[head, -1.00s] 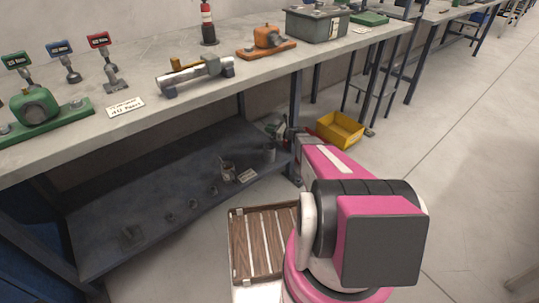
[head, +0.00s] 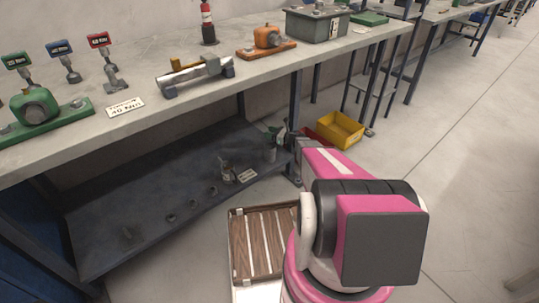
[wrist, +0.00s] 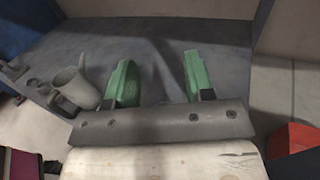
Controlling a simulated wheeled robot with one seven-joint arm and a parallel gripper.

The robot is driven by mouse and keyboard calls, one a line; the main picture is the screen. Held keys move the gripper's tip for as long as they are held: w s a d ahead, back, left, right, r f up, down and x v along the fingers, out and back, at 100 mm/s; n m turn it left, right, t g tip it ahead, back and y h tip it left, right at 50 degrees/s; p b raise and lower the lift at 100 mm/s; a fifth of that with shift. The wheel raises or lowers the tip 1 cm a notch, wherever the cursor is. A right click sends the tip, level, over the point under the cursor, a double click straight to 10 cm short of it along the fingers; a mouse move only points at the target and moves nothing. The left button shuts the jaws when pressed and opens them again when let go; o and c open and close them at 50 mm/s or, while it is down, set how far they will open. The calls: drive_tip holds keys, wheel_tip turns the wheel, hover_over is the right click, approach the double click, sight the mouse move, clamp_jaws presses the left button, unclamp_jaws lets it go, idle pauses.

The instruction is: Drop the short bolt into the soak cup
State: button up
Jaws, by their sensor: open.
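My gripper (wrist: 158,78) is open, with green fingers apart over the dark lower shelf (wrist: 215,45) and nothing visible between them. In the head view my gripper (head: 275,134) is small and partly hidden by my arm, at the right end of that shelf. A grey vessel with a handle (wrist: 77,88) stands left of the fingers in the wrist view, apart from them. A cup-like vessel (head: 228,171) stands by a small label on the shelf in the head view. I cannot tell which vessel is the soak cup. I cannot make out the short bolt.
Several small dark pieces (head: 193,205) sit along the lower shelf. The workbench top (head: 140,75) above carries tools and fixtures. A table leg (head: 295,110) stands near my gripper. A yellow bin (head: 341,130) is on the floor behind. A slatted wooden tray (head: 262,245) lies beside my arm.

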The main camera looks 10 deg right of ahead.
drive_tip(key=v, duration=1)
drive_tip(key=shift+s+d, duration=0.15)
drive_tip(key=shift+d, duration=0.1)
